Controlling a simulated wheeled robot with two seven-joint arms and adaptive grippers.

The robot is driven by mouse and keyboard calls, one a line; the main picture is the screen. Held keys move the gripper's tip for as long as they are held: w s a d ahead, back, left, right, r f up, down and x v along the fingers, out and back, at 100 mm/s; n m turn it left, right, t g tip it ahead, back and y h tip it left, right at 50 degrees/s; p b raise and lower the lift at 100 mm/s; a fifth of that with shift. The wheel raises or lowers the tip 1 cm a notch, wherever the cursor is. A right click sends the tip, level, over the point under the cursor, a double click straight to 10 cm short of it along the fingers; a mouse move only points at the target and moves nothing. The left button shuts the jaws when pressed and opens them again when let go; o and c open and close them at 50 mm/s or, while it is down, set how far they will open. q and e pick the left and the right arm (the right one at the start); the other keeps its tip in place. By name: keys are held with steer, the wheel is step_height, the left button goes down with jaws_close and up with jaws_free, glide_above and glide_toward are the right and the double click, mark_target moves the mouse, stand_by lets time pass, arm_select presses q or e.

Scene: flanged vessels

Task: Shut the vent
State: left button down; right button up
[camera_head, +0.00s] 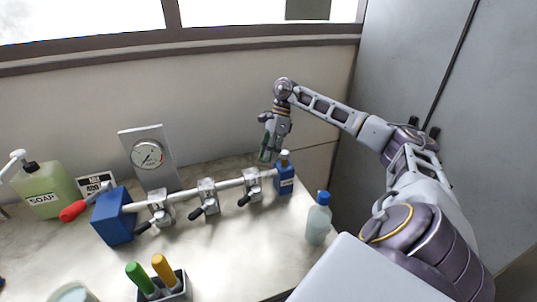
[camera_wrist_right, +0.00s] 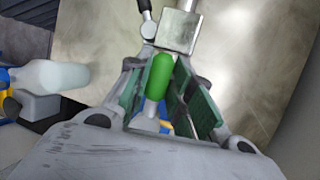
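A pipe (camera_head: 197,192) with several silver valves runs between a blue block (camera_head: 113,216) at the left and a smaller blue block (camera_head: 285,182) at the right. No part is clearly labelled as the vent. A bright green rounded handle (camera_wrist_right: 160,75) on a pale stem shows in the right wrist view, at the right end of the pipe. My right gripper (camera_head: 266,153) is pointed down there. Its fingers stand on either side of the green handle, with gaps visible, so it looks open around it. The fingers partly hide the stem. My left gripper is out of view.
A pale blue bottle (camera_head: 319,219) stands right of the pipe. A gauge panel (camera_head: 148,157) stands behind it, a soap bottle (camera_head: 45,191) at the left. A holder (camera_head: 172,290) with green and yellow handles is in front. A red handle (camera_head: 73,210) juts left.

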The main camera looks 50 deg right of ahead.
steer(key=o, duration=0.4)
steer(key=shift+v, duration=5.95)
steer(key=shift+s, duration=0.1)
